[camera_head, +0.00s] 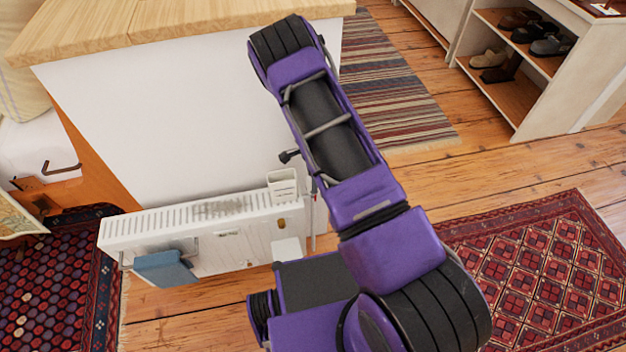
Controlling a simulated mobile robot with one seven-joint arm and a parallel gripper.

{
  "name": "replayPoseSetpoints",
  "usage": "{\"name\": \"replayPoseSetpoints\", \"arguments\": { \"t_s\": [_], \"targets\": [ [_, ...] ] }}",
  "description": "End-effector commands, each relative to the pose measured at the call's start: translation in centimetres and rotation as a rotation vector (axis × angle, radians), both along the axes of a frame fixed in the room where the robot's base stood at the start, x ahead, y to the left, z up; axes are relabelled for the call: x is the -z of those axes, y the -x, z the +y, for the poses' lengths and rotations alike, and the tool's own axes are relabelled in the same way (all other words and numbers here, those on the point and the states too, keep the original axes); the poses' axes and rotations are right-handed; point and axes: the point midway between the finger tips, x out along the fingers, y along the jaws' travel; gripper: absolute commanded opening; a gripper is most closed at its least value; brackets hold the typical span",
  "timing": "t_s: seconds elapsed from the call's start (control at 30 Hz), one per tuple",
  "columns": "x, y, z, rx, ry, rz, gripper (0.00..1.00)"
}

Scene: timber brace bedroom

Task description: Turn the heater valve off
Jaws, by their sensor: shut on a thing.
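The heater (205,238) is a white panel radiator low against the white side of a wood-topped unit. A thin upright pipe (313,215) shows at its right end, partly behind my purple arm. A small dark knob-like part (288,156) sticks out beside the arm above the heater; I cannot tell whether it is the valve or part of my arm. A small white block (287,249) sits at the heater's lower right, and I cannot tell what it is. My arm covers the area right of the heater. My gripper is not visible, so its contact with the valve is hidden.
A blue cloth (165,268) hangs on the heater's front left. A white open box (283,186) is at its top right. The wooden top (170,25) overhangs above. A shoe shelf (510,95) stands at upper right. Rugs lie on the plank floor.

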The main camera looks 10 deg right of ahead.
Motion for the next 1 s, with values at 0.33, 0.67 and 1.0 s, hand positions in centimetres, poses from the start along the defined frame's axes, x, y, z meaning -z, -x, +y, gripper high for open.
{"name": "replayPoseSetpoints", "arguments": {
  "t_s": [0.33, 0.67, 1.0],
  "targets": [
    [-0.02, -0.05, 0.03, 0.266, 0.000, 0.000, 0.01],
    [-0.04, -0.10, -0.03, 0.398, 0.000, -0.001, 0.01],
    [-0.05, -0.11, -0.05, 0.426, 0.000, -0.001, 0.01]
  ]
}}
